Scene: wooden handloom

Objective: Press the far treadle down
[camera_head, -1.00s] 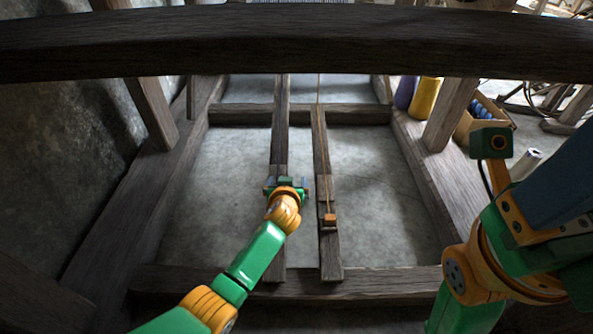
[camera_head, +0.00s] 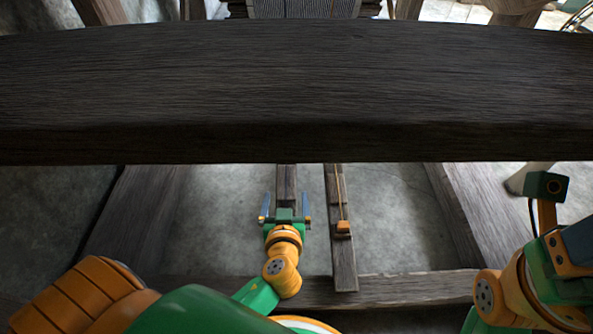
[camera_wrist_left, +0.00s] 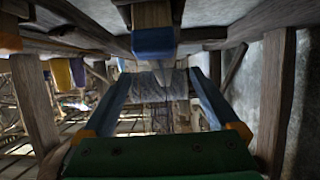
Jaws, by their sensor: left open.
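Two dark wooden treadles run lengthwise under the loom. The left treadle (camera_head: 287,182) passes beneath my left gripper (camera_head: 286,205), which covers its near part. The right treadle (camera_head: 343,263) carries an orange block (camera_head: 343,227) and is untouched. I cannot tell from the pictures which one is the far treadle. My left gripper is open, with its blue fingers apart on either side of the left treadle's line.
A thick dark beam (camera_head: 300,90) crosses the head view above the treadles and hides their far ends. A lower crossbar (camera_head: 400,289) lies in front, and side rails (camera_head: 470,215) flank the grey floor (camera_head: 395,215).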

